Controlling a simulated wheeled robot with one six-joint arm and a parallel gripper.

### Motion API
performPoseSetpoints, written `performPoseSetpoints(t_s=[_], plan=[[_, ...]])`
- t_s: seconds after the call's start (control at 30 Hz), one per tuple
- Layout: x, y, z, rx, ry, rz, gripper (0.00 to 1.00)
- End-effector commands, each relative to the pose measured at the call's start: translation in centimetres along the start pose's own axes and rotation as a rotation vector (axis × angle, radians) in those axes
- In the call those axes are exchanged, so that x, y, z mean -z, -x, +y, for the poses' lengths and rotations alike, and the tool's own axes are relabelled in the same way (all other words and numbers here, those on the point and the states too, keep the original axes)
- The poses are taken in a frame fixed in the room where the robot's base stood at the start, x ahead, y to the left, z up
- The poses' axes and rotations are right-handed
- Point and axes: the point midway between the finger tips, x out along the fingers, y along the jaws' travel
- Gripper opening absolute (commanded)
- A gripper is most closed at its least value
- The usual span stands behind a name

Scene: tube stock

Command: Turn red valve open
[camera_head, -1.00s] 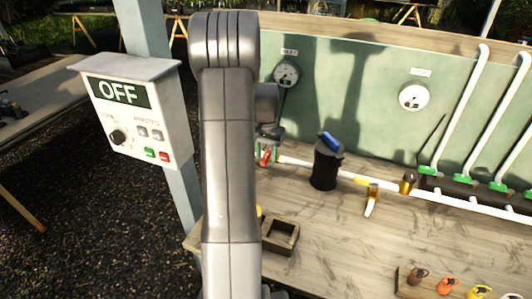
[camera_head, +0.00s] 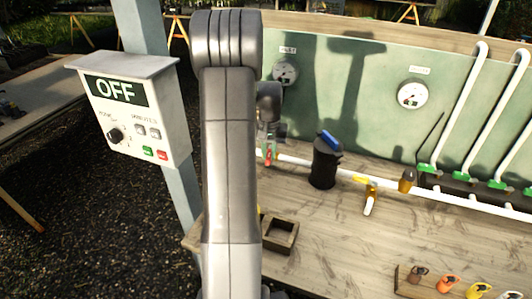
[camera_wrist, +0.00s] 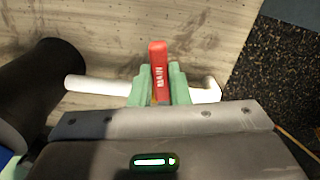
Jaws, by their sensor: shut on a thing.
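The red valve handle (camera_wrist: 158,72), with white lettering, stands between the two green fingers of my gripper (camera_wrist: 158,85) in the wrist view. The fingers are shut on it. The handle sits across a white pipe (camera_wrist: 95,86) that runs left and right behind the fingers. In the head view the red handle (camera_head: 268,155) shows small beside my arm, at the left end of the white pipe (camera_head: 293,160). My gripper is mostly hidden there behind my arm. The valve body is hidden by the fingers.
A black cylinder with a blue top (camera_head: 325,163) stands just right of the valve on the pipe line. A control box reading OFF (camera_head: 130,105) is at left. Two gauges hang on the green panel (camera_head: 375,80).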

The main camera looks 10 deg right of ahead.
Motion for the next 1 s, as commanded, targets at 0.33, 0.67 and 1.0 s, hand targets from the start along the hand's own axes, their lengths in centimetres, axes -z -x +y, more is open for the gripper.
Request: performPoseSetpoints(t_s=[0.33, 0.67, 1.0], plan=[[0.4, 0.0, 2.1, 0.000, 0.323, 0.002, 0.00], [1.3, 0.1, 3.8, -0.001, 0.636, 0.002, 0.00], [2.8, 0.1, 5.2, -0.001, 0.956, 0.003, 0.00]])
